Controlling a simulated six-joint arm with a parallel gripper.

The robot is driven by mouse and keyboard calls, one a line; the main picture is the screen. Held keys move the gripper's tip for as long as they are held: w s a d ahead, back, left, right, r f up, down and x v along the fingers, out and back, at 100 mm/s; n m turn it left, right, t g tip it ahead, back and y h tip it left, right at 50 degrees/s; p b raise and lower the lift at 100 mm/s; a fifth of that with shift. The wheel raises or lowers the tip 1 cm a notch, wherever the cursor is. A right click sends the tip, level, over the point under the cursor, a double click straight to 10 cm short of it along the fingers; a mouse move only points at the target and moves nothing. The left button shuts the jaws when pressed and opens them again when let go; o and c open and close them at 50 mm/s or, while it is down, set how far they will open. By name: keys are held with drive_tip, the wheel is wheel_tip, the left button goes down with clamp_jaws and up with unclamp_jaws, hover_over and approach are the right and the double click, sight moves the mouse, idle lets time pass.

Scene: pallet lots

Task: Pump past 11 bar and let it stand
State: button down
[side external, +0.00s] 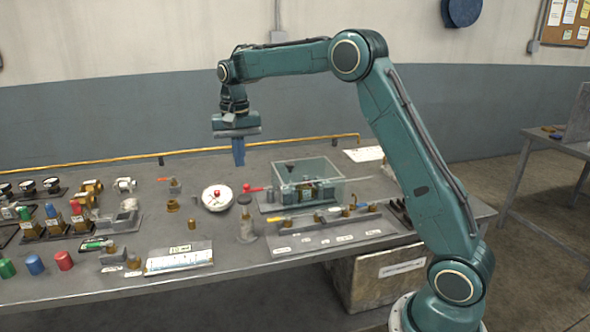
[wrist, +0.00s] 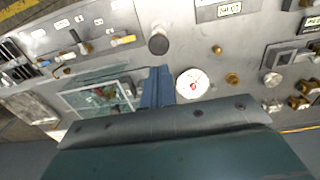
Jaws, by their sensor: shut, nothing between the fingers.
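A round white dial or dish with a red centre (side external: 217,197) sits on the bench. It also shows in the wrist view (wrist: 193,84), just right of my fingers; any reading is too small to tell. A clear-covered box (side external: 306,181) with dark parts inside has a red handle (side external: 252,188) at its left side. A dark-topped post (side external: 246,218) stands in front of it. A panel with an orange-yellow lever (side external: 279,219) lies before the box. My gripper (side external: 239,163) is shut and empty, pointing down above the bench, behind the dial and box.
Several coloured cylinders and brass fittings (side external: 88,190) crowd the left of the bench. A white chart plate (side external: 180,260) lies at the front edge. A yellow pipe (side external: 110,158) runs along the back. A loose brass piece (side external: 173,205) stands left of the dial.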

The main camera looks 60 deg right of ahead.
sight(244, 198)
drive_tip(key=shift+r, duration=0.95)
drive_tip(key=r, duration=0.3)
drive_tip(key=shift+s+a+r, duration=0.1)
drive_tip(key=shift+s+a, duration=0.05)
drive_tip(key=shift+s, duration=0.05)
idle(0.4)
wheel_tip(244, 198, down, 14)
drive_tip(key=shift+f, duration=0.1)
idle(0.7)
drive_tip(key=shift+f, duration=1.85)
